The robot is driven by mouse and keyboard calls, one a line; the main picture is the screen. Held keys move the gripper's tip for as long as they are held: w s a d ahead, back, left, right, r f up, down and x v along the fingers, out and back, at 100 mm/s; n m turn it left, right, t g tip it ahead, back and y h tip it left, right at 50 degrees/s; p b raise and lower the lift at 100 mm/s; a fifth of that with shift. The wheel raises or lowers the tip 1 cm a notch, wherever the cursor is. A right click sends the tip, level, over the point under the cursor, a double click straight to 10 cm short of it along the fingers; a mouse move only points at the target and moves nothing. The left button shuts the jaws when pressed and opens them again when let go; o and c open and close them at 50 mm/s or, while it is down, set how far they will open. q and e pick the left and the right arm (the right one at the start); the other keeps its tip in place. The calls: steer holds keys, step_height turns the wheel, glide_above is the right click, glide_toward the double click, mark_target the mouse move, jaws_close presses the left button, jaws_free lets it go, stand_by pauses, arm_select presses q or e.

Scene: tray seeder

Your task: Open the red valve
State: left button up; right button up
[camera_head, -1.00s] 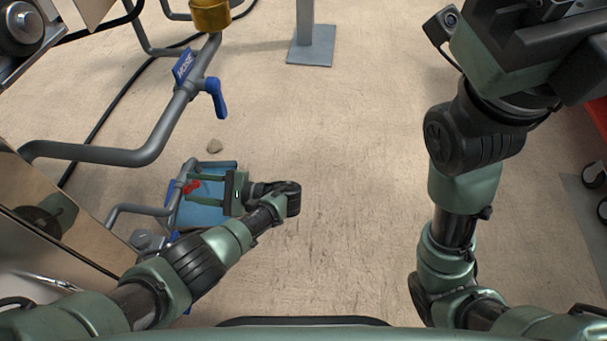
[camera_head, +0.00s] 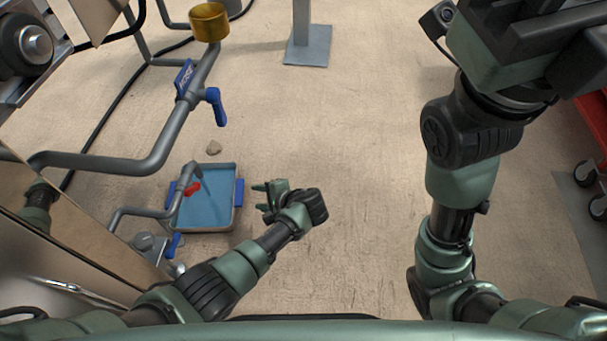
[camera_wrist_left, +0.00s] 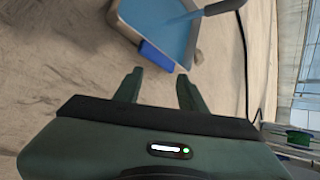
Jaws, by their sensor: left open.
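The red valve (camera_head: 192,188) is a small handle on a thin grey pipe (camera_head: 178,205), above the left side of a blue tray (camera_head: 235,200) in the head view. My left gripper (camera_head: 262,197) is open and empty, just right of the tray and apart from the valve. In the left wrist view, my left gripper (camera_wrist_left: 160,76) has its fingers spread, pointing toward the tray (camera_wrist_left: 127,22). A light blue streak lies at the grey pipe's end there; I cannot tell whether it is running water. The red handle does not show there. My right gripper (camera_head: 525,45) is at the upper right, its fingers unclear.
A larger grey pipe with a blue-handled valve (camera_head: 214,105) and a yellow cup-shaped end (camera_head: 209,22) is above the tray. Shiny panels stand at the left. The floor right of the left gripper is clear.

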arm_select(q)
steer(key=w+d+r+t+h+p, duration=0.1)
steer(key=d+r+h, duration=0.2)
steer(key=d, duration=0.3)
steer(key=w+d+r+n+t+h+p, duration=0.1)
steer(key=d+r+t+h, duration=0.1)
steer(key=d+h, duration=0.3)
steer(key=shift+w+d+r+h, duration=0.3)
steer(key=shift+d+r, duration=0.15)
steer(key=shift+d, duration=0.2)
